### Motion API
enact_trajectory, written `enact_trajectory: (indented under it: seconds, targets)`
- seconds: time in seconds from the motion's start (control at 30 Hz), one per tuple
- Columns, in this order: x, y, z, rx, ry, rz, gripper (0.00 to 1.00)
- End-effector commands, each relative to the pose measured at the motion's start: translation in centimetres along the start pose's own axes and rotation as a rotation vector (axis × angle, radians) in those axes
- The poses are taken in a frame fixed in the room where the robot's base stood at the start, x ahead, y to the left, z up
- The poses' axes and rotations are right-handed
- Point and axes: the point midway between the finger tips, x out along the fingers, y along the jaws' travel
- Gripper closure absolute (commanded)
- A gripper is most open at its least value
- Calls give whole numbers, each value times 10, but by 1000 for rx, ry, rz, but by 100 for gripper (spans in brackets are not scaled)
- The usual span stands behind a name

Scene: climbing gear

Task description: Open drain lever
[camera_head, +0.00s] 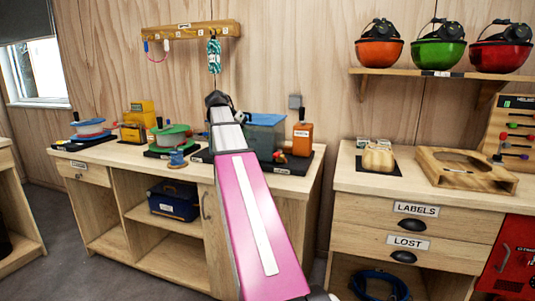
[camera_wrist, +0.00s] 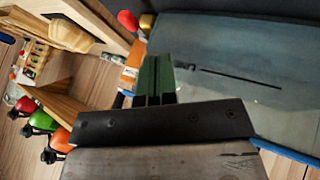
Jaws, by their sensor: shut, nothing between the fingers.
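A blue tank (camera_head: 266,141) stands on the long bench, partly hidden behind my arm. A small red and yellow part (camera_head: 280,157) shows at its lower front and may be the drain lever. In the wrist view, a red knob (camera_wrist: 127,20) and a yellow piece (camera_wrist: 147,20) show near the top, beside the broad grey-blue tank surface (camera_wrist: 235,65). My gripper (camera_wrist: 156,62) is shut and empty, with its dark green fingers close to that surface. I cannot tell if they touch it. The fingers are apart from the red knob. In the head view I cannot make out the fingertips.
An orange bottle (camera_head: 302,139) stands right of the tank. A green-topped pot (camera_head: 173,138) and a yellow box (camera_head: 139,118) are to the left. A teal rope bundle (camera_head: 214,56) hangs above. The right bench holds a wooden frame (camera_head: 465,169), with helmets (camera_head: 438,52) shelved above.

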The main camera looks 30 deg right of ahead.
Motion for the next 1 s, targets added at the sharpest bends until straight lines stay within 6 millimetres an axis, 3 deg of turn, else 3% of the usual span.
enact_trajectory:
  seconds: [0.27, 0.43, 0.97, 1.0]
  targets:
    - [0, 0, 0, -1, -1, 0, 100]
    - [11, 0, 1, -2, -2, 1, 100]
    - [104, 0, 1, -2, -3, 0, 100]
    - [106, 8, 2, 0, -2, 0, 100]
